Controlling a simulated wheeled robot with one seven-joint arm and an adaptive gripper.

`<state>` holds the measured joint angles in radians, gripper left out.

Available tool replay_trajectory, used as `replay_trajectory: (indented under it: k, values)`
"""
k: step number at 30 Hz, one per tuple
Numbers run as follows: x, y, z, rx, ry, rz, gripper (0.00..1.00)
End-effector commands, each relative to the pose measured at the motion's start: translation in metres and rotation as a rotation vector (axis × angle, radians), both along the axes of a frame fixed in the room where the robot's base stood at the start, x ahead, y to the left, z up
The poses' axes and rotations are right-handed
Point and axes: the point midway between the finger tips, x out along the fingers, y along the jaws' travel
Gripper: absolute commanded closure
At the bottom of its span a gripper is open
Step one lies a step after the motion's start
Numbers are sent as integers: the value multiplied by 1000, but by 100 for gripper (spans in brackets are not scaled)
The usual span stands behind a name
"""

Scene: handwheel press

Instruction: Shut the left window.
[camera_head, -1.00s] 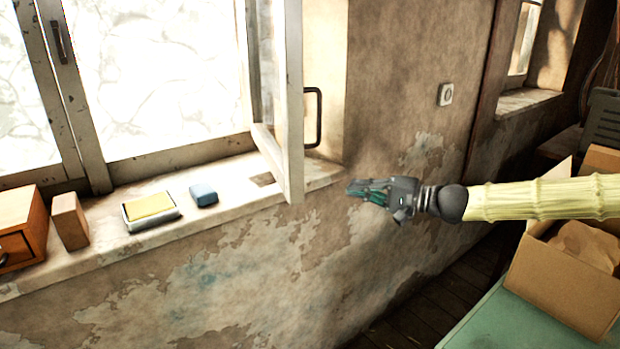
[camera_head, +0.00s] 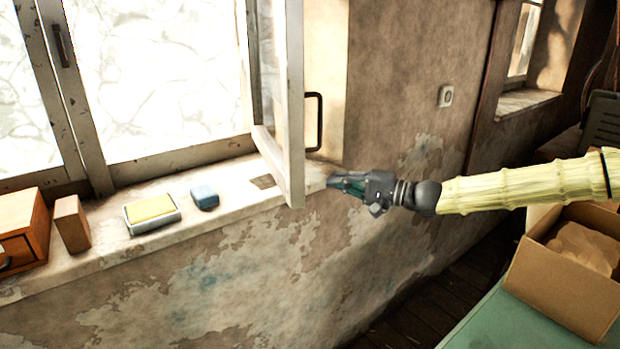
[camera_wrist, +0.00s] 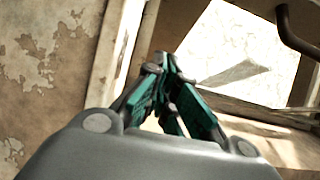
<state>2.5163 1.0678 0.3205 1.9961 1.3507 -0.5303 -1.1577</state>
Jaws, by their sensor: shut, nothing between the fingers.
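The left window's open sash (camera_head: 294,105) swings inward over the sill, its edge towards the head camera. A dark handle (camera_head: 313,122) stands out on its right side. The handle also shows at the upper right of the wrist view (camera_wrist: 296,32). My gripper (camera_head: 332,181) is shut and empty, just right of the sash's lower corner and below the handle. In the wrist view my gripper's fingers (camera_wrist: 165,75) point towards the pale sash frame (camera_wrist: 122,55). I cannot tell whether the fingertips touch the sash.
A cardboard box (camera_head: 560,285) sits on a green table (camera_head: 490,325) at the right.

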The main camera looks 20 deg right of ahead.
Motion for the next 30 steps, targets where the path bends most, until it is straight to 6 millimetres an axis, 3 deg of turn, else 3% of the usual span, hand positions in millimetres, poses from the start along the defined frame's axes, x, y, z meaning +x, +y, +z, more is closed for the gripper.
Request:
replay_trajectory:
  k: [12, 21, 30]
  values:
    - [29, 33, 1, -1, 2, 1, 100]
    - [26, 65, 2, 1, 1, 1, 100]
    - [26, 71, 0, 0, 0, 0, 100]
